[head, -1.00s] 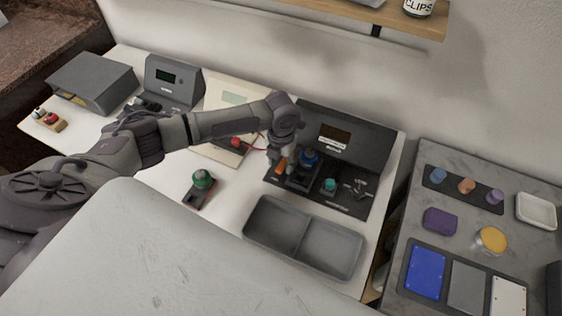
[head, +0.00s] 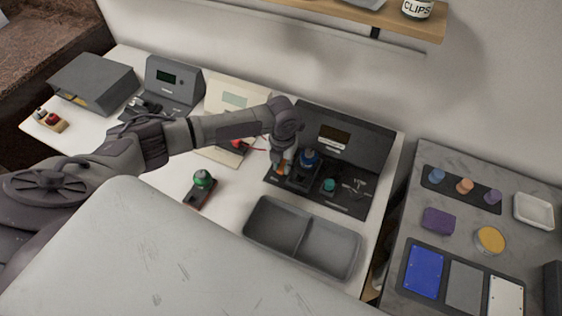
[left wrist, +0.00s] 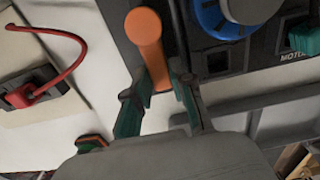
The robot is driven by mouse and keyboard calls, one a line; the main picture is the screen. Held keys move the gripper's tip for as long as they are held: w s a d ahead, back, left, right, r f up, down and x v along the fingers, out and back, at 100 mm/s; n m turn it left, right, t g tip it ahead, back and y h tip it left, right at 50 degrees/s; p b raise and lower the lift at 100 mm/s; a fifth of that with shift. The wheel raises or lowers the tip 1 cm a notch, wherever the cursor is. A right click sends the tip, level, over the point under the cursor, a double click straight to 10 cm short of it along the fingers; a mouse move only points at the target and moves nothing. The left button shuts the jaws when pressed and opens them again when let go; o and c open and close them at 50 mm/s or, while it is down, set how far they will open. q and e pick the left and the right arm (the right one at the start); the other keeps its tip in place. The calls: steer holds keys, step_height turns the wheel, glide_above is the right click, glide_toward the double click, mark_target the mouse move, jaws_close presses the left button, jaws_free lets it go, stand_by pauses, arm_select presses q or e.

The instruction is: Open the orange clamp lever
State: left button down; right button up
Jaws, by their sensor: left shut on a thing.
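The orange clamp lever (left wrist: 147,40) stands out in the left wrist view, at the left edge of the dark fixture. In the head view only a small orange part of it (head: 282,169) shows beside my left gripper (head: 281,164). In the left wrist view the green-tipped fingers of my left gripper (left wrist: 160,92) are on both sides of the lever's lower end, shut on it. A blue round knob (head: 309,157) sits on the fixture just right of the lever; it also shows in the left wrist view (left wrist: 232,15). My right gripper is not in view.
A grey two-part tray (head: 304,238) stands in front of the fixture. A green-topped button (head: 203,179) stands to the left. A teal knob (head: 329,185) is right of the blue one. A red cable (left wrist: 75,50) runs left of the lever.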

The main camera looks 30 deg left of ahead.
arm_select(q)
steer(key=c, duration=1)
jaws_free()
